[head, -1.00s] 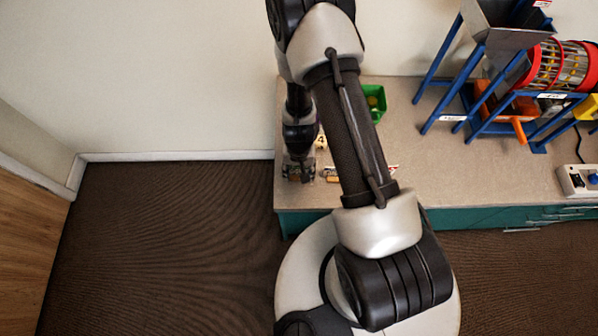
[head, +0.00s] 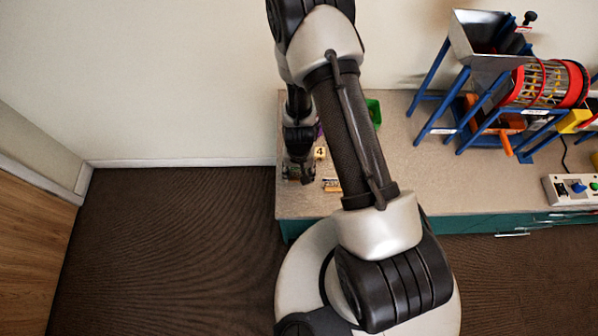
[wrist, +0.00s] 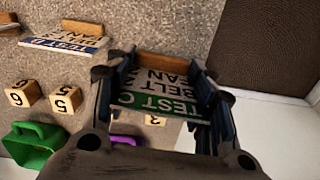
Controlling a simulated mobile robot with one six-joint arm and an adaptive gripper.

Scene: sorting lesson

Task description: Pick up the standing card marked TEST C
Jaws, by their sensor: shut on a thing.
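The card marked TEST C (wrist: 158,88) has a green band and a wooden base (wrist: 166,62). In the wrist view it is between the two fingers of my gripper (wrist: 154,72), which are shut on it. Its lettering appears upside down. In the head view my gripper (head: 298,172) is low over the left end of the counter, and the held card cannot be made out there. I cannot tell whether its base touches the counter.
Another card with a blue band (wrist: 65,40) stands nearby. Number blocks (wrist: 65,99), a green bin (wrist: 33,145) and something purple (wrist: 124,140) are close. A blue-framed machine (head: 500,100) and a switch box (head: 574,189) are on the right. The counter's middle (head: 400,180) is clear.

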